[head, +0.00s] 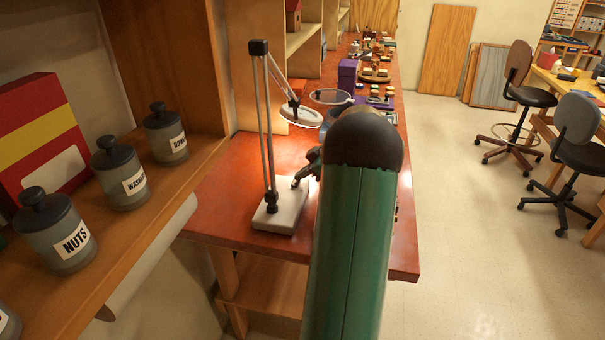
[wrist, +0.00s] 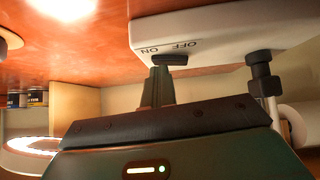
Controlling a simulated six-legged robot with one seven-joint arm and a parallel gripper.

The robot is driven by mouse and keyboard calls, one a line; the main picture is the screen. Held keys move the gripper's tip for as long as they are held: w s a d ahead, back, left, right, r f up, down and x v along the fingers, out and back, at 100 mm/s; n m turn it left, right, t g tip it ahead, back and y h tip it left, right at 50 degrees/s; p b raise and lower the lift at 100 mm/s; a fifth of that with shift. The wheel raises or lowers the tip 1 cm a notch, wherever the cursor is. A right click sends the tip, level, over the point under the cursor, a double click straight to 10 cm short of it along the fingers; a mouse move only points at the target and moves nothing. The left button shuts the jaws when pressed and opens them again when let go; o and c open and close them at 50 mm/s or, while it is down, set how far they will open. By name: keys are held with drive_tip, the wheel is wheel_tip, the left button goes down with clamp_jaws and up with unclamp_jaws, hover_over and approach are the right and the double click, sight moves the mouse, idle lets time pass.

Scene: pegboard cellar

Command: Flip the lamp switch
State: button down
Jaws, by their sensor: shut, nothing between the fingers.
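The desk lamp stands on the red workbench, with a white base (head: 278,216), thin arms (head: 266,130) and a round head (head: 301,116). Its ring glows in the wrist view (wrist: 35,145). The wrist view is upside down and shows the white base (wrist: 225,35) with a dark switch (wrist: 170,60) beside the printed words ON and OFF. My gripper (wrist: 158,72) is shut and empty, its fingertips right at the switch; I cannot tell whether they touch. In the head view my gripper (head: 300,180) is at the base's right side, partly hidden by my green arm.
Jars labelled NUTS (head: 62,232) and WASHERS (head: 122,178) stand on the left shelf (head: 150,215). The workbench (head: 225,205) carries a purple box (head: 348,75) and clutter farther back. Open floor (head: 460,200) lies right, with chairs (head: 530,95) beyond.

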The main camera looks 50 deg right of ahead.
drive_tip(key=shift+a+f, duration=0.1)
drive_tip(key=shift+s+a+r, duration=0.2)
drive_tip(key=shift+s+a, duration=0.1)
drive_tip(key=shift+a, duration=0.35)
drive_tip(key=shift+r, duration=0.15)
